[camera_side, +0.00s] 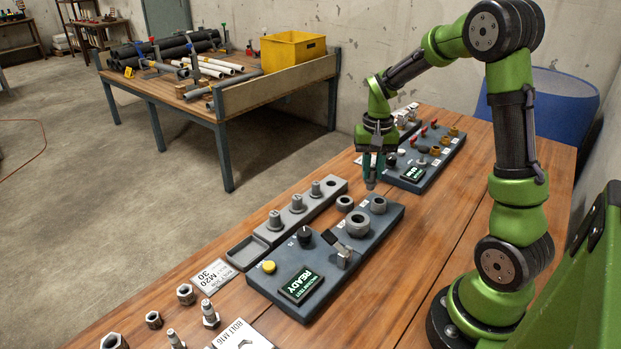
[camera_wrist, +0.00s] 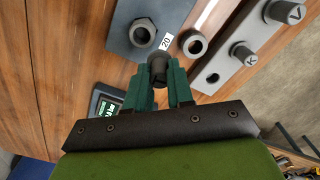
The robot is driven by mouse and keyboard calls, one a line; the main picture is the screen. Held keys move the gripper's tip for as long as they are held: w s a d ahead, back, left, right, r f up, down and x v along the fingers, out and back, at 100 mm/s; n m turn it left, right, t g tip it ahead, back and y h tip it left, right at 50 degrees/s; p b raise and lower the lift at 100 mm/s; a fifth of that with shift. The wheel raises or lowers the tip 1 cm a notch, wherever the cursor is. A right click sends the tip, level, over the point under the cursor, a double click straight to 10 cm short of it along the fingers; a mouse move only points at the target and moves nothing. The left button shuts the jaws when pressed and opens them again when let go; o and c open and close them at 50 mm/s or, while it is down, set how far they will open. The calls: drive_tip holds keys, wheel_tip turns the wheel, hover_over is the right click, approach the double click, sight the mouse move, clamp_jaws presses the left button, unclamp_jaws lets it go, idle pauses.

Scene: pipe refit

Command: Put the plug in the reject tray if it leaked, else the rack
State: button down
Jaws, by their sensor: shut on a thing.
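In the wrist view the plug (camera_wrist: 158,66) shows dark between the teal fingers. The grey rack (camera_side: 286,235) holds several plugs, and the hole at its far end (camera_side: 331,183) is empty. The rack also shows at the right of the wrist view (camera_wrist: 225,66). A shallow empty grey tray (camera_side: 247,252), probably the reject tray, adjoins the rack's near end. The panel's screen (camera_side: 301,284) reads READY.
A loose ring (camera_side: 345,203) lies between rack and panel. A second panel (camera_side: 428,158) stands beyond. Nuts and bolts lie in front.

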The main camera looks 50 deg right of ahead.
drive_tip(key=shift+m, duration=0.8)
drive_tip(key=shift+w+d+f, duration=0.2)
drive_tip(key=shift+w+f, duration=0.45)
drive_tip(key=shift+w, duration=1.5)
drive_tip(key=shift+w+d+f, duration=0.25)
drive_tip(key=shift+w+f, duration=0.45)
drive_tip(key=shift+w, duration=1.4)
drive_tip(key=shift+w+d+f, duration=0.2)
drive_tip(key=shift+w+f, duration=0.45)
drive_tip(key=shift+w, duration=1.5)
drive_tip(key=shift+f, duration=1.2)
drive_tip(key=c, duration=0.8)
unclamp_jaws()
drive_tip(key=shift+o, duration=0.2)
drive_tip(key=shift+r, duration=0.1)
wheel_tip(320, 180, up, 7)
